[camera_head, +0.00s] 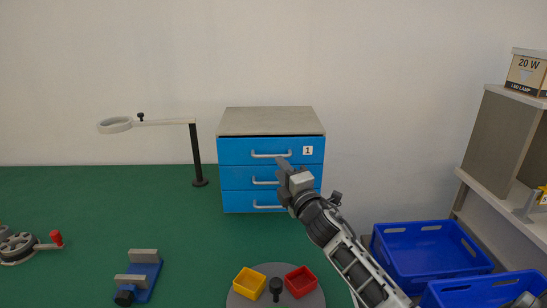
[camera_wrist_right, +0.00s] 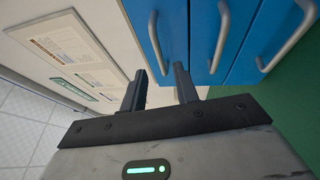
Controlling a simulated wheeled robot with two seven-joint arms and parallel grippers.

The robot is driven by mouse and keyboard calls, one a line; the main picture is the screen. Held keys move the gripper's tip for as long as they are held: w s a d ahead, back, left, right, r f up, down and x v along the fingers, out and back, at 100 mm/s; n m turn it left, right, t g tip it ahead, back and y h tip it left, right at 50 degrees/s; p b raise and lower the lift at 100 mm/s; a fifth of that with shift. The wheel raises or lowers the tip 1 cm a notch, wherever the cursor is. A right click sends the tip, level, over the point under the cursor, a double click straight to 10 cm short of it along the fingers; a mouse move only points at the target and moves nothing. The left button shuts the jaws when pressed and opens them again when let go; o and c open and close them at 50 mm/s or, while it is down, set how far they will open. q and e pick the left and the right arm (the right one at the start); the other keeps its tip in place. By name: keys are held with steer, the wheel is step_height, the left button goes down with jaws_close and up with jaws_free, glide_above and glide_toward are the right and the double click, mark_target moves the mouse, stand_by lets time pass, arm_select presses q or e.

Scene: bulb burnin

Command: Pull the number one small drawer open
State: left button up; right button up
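The number one small drawer (camera_head: 237,151) is the top blue drawer of a three-drawer cabinet and carries a white "1" label. It appears closed, flush with the others. Its grey bar handle (camera_head: 271,155) is on the front, and in the right wrist view this handle (camera_wrist_right: 156,42) shows in line with the gap between my fingers. My right gripper (camera_head: 284,166) is in front of the cabinet, just below the top handle in the head view. Its two dark fingers (camera_wrist_right: 160,80) are apart with nothing held. I cannot tell whether they touch the handle. My left gripper is out of view.
Two lower drawers with handles (camera_head: 266,207) sit beneath. A magnifier lamp (camera_head: 196,150) stands left of the cabinet. A round grey tray with yellow (camera_head: 249,283) and red (camera_head: 301,281) bins is in front. Blue crates (camera_head: 428,258) and shelving are at right.

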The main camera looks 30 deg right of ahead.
mark_target(270, 138)
steer(key=x, duration=0.5)
steer(key=shift+w, duration=0.15)
jaws_close()
